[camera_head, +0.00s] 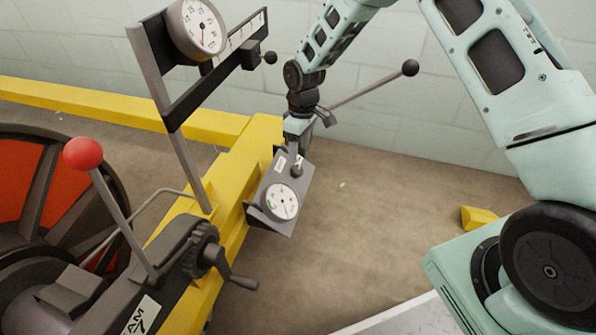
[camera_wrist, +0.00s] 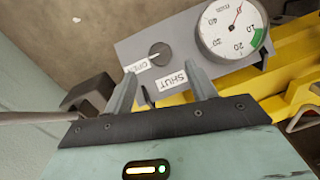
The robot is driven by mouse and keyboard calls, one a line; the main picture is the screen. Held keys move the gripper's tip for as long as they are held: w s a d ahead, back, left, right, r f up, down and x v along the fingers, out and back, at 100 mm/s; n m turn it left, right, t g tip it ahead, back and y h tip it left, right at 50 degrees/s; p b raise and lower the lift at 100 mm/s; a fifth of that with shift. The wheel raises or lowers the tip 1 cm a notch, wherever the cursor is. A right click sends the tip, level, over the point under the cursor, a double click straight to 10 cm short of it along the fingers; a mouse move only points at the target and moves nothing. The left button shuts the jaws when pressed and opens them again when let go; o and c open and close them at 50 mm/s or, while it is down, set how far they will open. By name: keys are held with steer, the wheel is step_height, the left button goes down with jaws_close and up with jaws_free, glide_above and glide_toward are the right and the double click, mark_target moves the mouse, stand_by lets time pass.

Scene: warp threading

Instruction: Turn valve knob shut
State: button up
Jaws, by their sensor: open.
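The valve knob (camera_wrist: 160,54) is a small dark round knob on a grey panel (camera_wrist: 190,35). In the wrist view its pale pointer mark slants toward the OPEN label (camera_wrist: 140,66). The SHUT label (camera_wrist: 171,81) is to the right of that one. My gripper (camera_wrist: 162,75) is open; its two grey fingers stand apart on either side of the labels, with the knob beyond them and nothing held. In the head view my gripper (camera_head: 295,148) is over the upper part of the grey panel box (camera_head: 268,208).
A round gauge (camera_head: 281,201) sits on the same panel. A lever with a black ball (camera_head: 410,68) sticks out to the right beside my gripper. A yellow beam (camera_head: 240,165), a red-ball lever (camera_head: 83,153) and a hand crank (camera_head: 242,282) lie to the left.

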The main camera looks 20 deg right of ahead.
mark_target(298, 169)
steer(key=f+b, duration=0.1)
steer(key=f, duration=0.3)
steer(key=f+b, duration=0.1)
steer(key=f, duration=0.2)
steer(key=shift+s+a+b, duration=0.25)
steer(key=shift+b, duration=0.05)
steer(key=shift+r, duration=0.1)
steer(key=c, duration=1)
